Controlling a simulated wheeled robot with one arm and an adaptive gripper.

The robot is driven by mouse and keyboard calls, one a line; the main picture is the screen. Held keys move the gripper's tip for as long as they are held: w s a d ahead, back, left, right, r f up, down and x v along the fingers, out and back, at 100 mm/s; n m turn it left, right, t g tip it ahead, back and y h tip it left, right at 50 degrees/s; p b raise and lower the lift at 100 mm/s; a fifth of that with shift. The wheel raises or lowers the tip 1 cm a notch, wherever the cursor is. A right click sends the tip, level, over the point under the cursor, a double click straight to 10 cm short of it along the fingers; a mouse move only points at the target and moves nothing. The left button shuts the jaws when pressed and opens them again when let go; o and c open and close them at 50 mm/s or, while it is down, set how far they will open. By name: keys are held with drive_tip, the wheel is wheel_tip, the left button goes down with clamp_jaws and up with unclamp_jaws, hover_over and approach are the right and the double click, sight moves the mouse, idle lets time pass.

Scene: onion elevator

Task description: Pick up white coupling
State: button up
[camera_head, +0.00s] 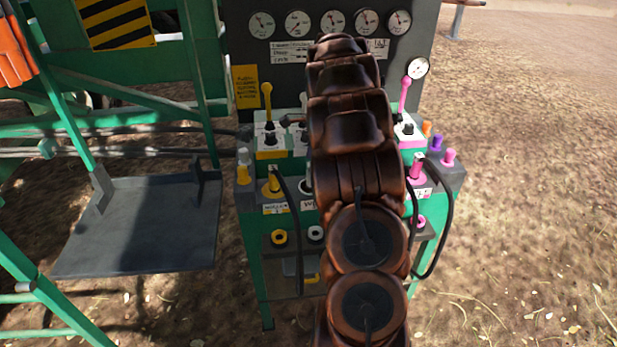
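Two white pieces show on the control stand in the head view. A small whitish upright plug (243,155) stands at the stand's left edge, just behind a yellow one (243,174). A white ring (316,233) sits on the lower front, beside a yellow ring (279,237). I cannot tell which of them is the white coupling. My brown arm reaches up across the middle of the stand and hides much of it. My gripper's fingers do not show, and I see nothing held.
Gauges line a dark panel (326,55) at the back. Yellow (267,100) and pink (404,93) levers stand upright. Black hoses (444,225) hang at the front and right. A dark platform (140,230) and green frame lie left. Open ground is right.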

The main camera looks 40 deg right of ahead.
sight(310, 178)
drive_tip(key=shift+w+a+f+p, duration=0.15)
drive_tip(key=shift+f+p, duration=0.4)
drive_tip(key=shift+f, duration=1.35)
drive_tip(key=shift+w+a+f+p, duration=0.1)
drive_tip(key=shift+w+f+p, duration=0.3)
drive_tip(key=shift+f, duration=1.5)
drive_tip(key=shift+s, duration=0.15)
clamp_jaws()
